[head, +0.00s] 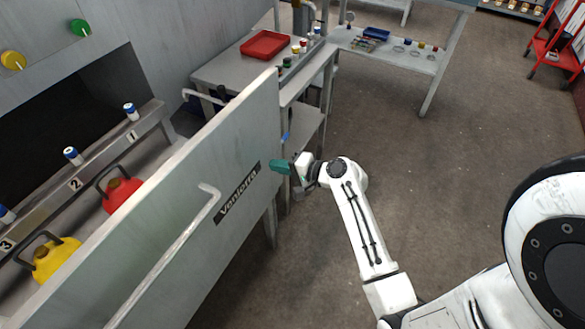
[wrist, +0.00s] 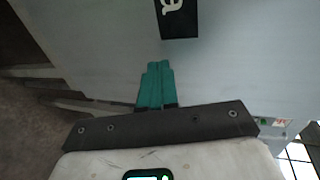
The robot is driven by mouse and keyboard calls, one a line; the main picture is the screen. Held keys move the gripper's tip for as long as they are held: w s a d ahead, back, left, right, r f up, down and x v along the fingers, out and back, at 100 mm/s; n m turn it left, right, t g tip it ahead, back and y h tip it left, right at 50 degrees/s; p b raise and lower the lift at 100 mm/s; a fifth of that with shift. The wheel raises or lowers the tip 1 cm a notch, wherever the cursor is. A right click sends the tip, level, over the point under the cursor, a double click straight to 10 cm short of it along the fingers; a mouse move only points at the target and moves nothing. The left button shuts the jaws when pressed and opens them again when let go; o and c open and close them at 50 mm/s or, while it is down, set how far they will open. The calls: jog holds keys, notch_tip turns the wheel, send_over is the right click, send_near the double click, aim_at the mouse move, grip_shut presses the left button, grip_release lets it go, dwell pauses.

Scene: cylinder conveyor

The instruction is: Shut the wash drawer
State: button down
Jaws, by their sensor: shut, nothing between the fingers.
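The wash drawer (head: 235,165) is a large grey panel with a long bar handle (head: 168,258) and a black "Venletta" label (head: 238,193). It stands pulled out from the machine, with its inside showing behind the panel. My gripper (head: 275,167) is at the front face of the panel, just right of the label. In the wrist view its teal fingers (wrist: 156,84) are shut together and empty, pointing at the grey panel (wrist: 100,35) below the label (wrist: 177,18). I cannot tell whether the fingertips touch the panel.
A table with a red tray (head: 267,43) stands behind the panel's far end. The floor (head: 450,130) to the right is clear.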

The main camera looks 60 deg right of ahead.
jog(key=shift+w, duration=0.45)
